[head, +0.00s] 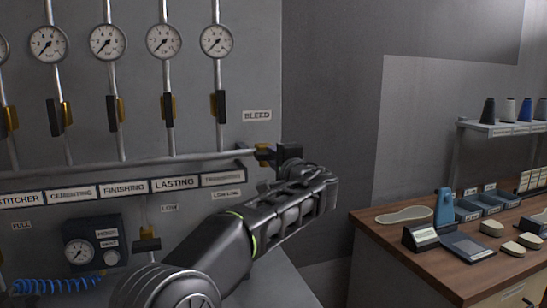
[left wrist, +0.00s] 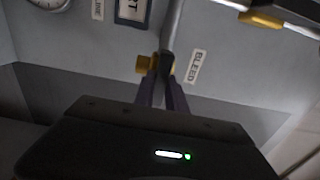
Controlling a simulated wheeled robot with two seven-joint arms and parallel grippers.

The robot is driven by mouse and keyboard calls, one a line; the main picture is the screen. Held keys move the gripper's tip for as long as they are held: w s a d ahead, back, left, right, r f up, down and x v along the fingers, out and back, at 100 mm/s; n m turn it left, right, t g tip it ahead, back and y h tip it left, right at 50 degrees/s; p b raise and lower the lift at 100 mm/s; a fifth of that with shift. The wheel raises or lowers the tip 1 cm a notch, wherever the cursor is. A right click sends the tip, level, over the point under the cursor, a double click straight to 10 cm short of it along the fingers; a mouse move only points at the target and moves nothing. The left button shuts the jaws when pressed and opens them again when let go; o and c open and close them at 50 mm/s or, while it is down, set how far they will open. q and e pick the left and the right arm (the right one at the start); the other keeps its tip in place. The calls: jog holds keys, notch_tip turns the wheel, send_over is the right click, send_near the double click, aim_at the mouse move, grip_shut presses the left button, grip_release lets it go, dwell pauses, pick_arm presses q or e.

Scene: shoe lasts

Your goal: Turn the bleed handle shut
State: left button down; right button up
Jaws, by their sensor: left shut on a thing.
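The bleed valve (head: 264,153) is a yellow body at the right end of the horizontal pipe, under the BLEED label (head: 257,115). Its dark handle (head: 289,152) stands at the pipe's end. My left gripper (head: 291,168) reaches up from below and is shut on the handle; the arm and gripper hide part of it. In the left wrist view the two fingers (left wrist: 163,95) close on the dark handle (left wrist: 167,66), beside the yellow valve body (left wrist: 144,64). The BLEED label (left wrist: 196,67) is to the right there. My right gripper is not in view.
Several gauges (head: 107,42) with dark-handled valves (head: 168,110) line the panel above the pipe (head: 120,165). A regulator box (head: 93,247) and a blue coiled hose (head: 55,285) are at lower left. A wooden bench (head: 400,244) with shoe parts stands to the right.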

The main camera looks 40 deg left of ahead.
pick_arm(q)
jog(key=c, duration=1.4)
grip_release()
jog(key=shift+o, duration=0.2)
jog(key=shift+d, duration=0.1)
jog(key=b+v, duration=0.2)
jog(key=v, duration=0.5)
jog(key=shift+s+d, duration=0.25)
